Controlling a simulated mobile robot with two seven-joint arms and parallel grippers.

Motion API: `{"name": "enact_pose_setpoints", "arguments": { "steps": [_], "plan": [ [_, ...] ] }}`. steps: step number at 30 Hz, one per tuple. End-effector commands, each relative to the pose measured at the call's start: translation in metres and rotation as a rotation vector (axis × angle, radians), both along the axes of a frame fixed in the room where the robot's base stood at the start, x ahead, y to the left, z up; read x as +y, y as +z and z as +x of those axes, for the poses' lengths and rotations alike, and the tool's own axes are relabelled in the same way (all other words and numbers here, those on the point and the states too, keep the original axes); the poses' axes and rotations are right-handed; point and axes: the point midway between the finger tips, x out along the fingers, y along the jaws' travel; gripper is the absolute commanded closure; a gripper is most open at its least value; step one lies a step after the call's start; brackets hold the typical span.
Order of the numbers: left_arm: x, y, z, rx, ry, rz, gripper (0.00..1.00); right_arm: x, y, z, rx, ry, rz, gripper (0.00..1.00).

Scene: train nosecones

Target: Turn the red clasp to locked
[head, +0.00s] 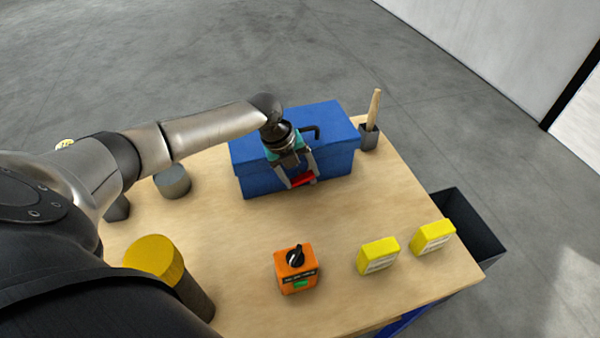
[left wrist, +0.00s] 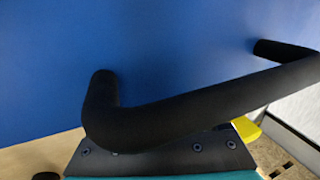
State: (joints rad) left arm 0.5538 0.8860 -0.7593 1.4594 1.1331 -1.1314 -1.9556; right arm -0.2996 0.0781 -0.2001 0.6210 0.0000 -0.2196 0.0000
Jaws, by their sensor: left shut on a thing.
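The blue box (head: 335,164) stands at the back of the table with its lid down. A black bar handle (head: 313,131) is on its lid and crosses the left wrist view (left wrist: 190,115) close to the camera. The red clasp (head: 302,179) is on the box's front face. My left gripper (head: 298,182) is at the front of the box, its fingers on either side of the red clasp and shut on it. The fingertips and the clasp do not show in the left wrist view. My right gripper is not in view.
An orange box with a black knob (head: 297,270) and two yellow blocks (head: 378,255) (head: 432,237) stand at the front of the wooden table (head: 340,230). A grey holder with a wooden handle (head: 369,136) is right of the blue box. A dark bin (head: 470,225) is beyond the right edge.

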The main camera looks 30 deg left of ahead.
Motion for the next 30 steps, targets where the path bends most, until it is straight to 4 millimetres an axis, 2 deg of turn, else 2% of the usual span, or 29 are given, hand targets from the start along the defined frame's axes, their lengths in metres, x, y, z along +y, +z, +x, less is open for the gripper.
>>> {"name": "enact_pose_setpoints", "arguments": {
  "steps": [1,6,11,18,30],
  "plan": [
    [0.000,0.000,0.000,0.001,0.000,0.001,0.63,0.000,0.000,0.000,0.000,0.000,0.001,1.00],
    [0.000,0.000,0.000,0.001,0.000,0.001,0.81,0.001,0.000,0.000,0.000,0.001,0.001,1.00],
    [-0.002,0.002,0.001,0.025,-0.001,0.019,0.81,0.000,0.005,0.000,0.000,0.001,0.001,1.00],
    [-0.004,0.003,0.005,0.168,0.001,0.140,0.81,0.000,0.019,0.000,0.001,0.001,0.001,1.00],
    [-0.004,0.001,0.005,0.265,0.002,0.226,0.81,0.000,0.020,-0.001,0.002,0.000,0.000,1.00]
  ]
}}
